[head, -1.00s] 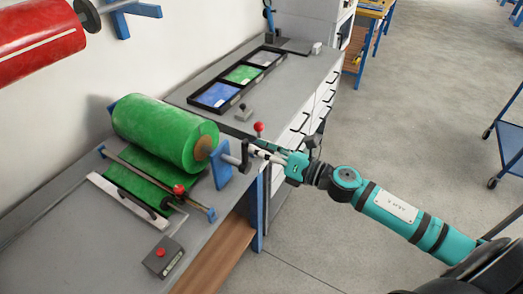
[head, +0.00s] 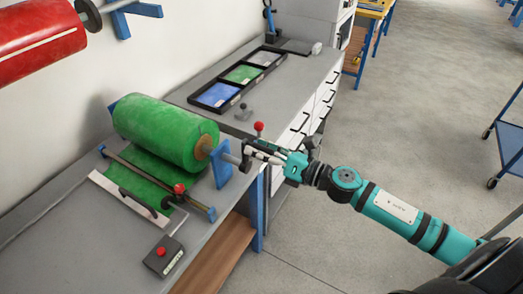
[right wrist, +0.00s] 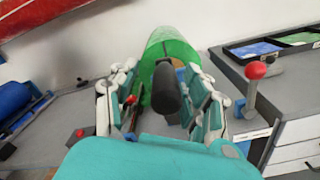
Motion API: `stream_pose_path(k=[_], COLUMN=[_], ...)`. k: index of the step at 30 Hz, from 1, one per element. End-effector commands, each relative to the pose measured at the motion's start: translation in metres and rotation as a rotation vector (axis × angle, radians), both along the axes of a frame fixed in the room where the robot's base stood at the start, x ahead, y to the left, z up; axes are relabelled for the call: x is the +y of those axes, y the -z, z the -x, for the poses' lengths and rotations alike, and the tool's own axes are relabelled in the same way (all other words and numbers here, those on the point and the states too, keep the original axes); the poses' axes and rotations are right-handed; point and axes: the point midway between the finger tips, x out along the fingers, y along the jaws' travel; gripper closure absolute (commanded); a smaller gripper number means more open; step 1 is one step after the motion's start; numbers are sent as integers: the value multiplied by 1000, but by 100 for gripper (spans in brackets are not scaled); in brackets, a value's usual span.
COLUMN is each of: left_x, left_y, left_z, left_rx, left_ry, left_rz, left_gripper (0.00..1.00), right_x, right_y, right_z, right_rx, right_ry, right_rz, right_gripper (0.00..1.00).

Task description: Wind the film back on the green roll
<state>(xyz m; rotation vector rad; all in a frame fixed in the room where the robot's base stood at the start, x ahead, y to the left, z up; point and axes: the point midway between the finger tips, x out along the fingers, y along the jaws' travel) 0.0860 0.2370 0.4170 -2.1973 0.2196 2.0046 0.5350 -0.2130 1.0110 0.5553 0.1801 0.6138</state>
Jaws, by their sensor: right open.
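The green roll (head: 165,130) lies on its stand at the back of the bench, with a strip of green film (head: 148,178) running down from it under a rod. The roll also shows in the right wrist view (right wrist: 172,48). A dark crank handle (right wrist: 166,90) sits at the roll's near end, pointing toward the wrist camera. My right gripper (head: 258,152) is at the crank. Its fingers are open, one on each side of the handle, with visible gaps in the right wrist view (right wrist: 165,100). My left gripper is not in view.
A bar with a black handle (head: 138,202) lies across the film. A red-button box (head: 165,255) is in front. A red-knobbed lever (head: 258,128) stands close to my right gripper. Trays of film samples (head: 242,75) lie farther back. A red roll (head: 35,40) hangs upper left.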

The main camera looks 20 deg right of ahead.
Motion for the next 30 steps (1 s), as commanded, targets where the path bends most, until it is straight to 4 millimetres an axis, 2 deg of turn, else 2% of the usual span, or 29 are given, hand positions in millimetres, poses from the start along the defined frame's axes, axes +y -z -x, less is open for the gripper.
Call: stream_pose_path(k=[5, 21, 30], left_x=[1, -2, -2], left_y=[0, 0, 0], left_z=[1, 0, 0], left_rx=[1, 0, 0], left_ry=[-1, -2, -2], left_rz=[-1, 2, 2], left_gripper=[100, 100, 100], right_x=[-5, -55, -69], right_y=[2, 1, 0], right_z=[6, 77, 97], right_rx=[3, 4, 1], right_ry=[3, 2, -1], right_rz=[-1, -1, -1], right_gripper=[52, 52, 52])
